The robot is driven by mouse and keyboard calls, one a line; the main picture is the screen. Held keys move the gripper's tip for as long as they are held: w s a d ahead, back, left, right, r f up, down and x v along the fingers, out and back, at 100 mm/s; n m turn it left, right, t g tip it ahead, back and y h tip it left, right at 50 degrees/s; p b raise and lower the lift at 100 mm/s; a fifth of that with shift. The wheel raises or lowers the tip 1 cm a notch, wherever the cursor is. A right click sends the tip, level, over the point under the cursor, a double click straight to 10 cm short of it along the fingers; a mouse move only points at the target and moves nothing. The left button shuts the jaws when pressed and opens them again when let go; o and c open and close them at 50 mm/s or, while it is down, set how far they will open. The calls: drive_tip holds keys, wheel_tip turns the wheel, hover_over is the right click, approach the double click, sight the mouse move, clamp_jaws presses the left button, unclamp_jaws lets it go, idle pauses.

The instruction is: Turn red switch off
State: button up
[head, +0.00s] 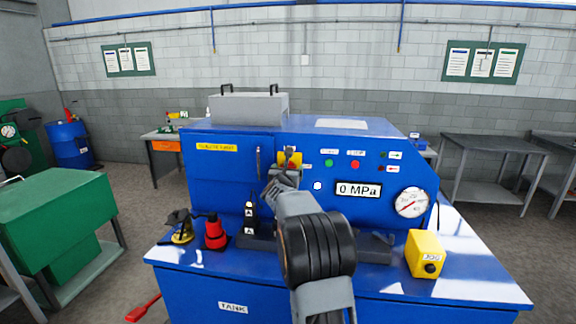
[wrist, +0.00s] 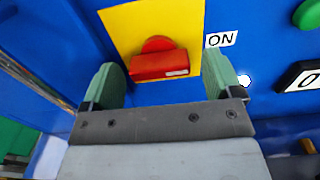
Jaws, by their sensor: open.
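The red switch (wrist: 160,62) sits on a yellow plate (wrist: 125,27) on the blue panel in the wrist view. A white "ON" label (wrist: 221,39) is to the right of the plate. My gripper (wrist: 168,84) is open, with one green finger on each side below the red switch and nothing between them. The fingers appear apart from the switch. In the head view my gripper (head: 284,174) is in front of the panel, just below the yellow plate (head: 290,155), and my arm hides part of the panel.
The blue machine (head: 225,176) has a gauge (head: 411,202), a "0 MPa" display (head: 358,189), and green (head: 329,163) and red (head: 355,165) buttons. A red-and-black item (head: 215,233), a black bottle-like item (head: 250,218) and a yellow box (head: 425,253) stand on its ledge.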

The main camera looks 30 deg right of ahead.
drive_tip(key=shift+w+d, duration=0.5)
drive_tip(key=shift+w, duration=0.05)
drive_tip(key=shift+c, duration=0.4)
drive_tip(key=c, duration=0.8)
drive_tip(key=shift+c, duration=0.2)
